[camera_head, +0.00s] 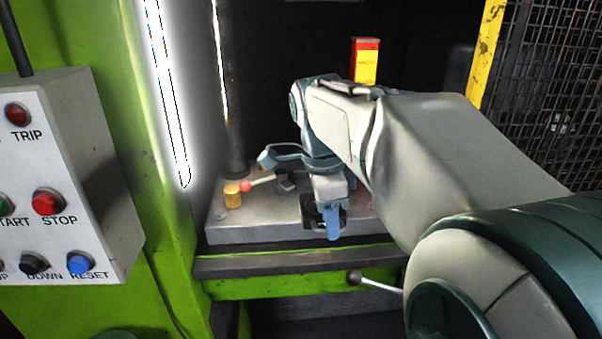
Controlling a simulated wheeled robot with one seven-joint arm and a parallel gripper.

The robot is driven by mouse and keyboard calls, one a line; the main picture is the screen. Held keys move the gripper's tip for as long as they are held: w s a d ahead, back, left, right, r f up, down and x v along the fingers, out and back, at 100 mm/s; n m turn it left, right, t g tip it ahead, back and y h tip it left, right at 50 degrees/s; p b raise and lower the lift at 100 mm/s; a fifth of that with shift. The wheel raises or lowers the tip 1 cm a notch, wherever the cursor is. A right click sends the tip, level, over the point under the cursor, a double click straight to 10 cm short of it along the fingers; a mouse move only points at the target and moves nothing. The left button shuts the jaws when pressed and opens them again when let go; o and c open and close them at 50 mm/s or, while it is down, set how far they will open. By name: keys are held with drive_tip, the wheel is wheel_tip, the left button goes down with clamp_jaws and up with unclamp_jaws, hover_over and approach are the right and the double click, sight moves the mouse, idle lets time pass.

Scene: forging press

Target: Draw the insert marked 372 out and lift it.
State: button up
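My gripper (332,222) points down over the front edge of the grey press bed (270,228). A blue finger-like part hangs at its end, and a dark block-shaped part (308,212) shows just left of it. I cannot tell whether this dark part belongs to the gripper or to the bed. The gap between the fingers is not clear, so I cannot tell whether they are open or hold anything. No marking 372 is readable, and I cannot pick out the insert; my arm hides the right part of the bed.
On the bed stand a brass-yellow cylinder (232,197), a red-ball lever (246,186) and a blue-grey part (267,159). A dark column (236,150) rises behind. A knobbed lever (355,277) sticks out below. The control box (65,180) is left, mesh fence (550,110) right.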

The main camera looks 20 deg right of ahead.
wheel_tip(320, 180, up, 12)
drive_tip(key=a, duration=0.1)
drive_tip(key=shift+w+a, duration=0.15)
drive_tip(key=shift+a, duration=0.05)
idle(0.5)
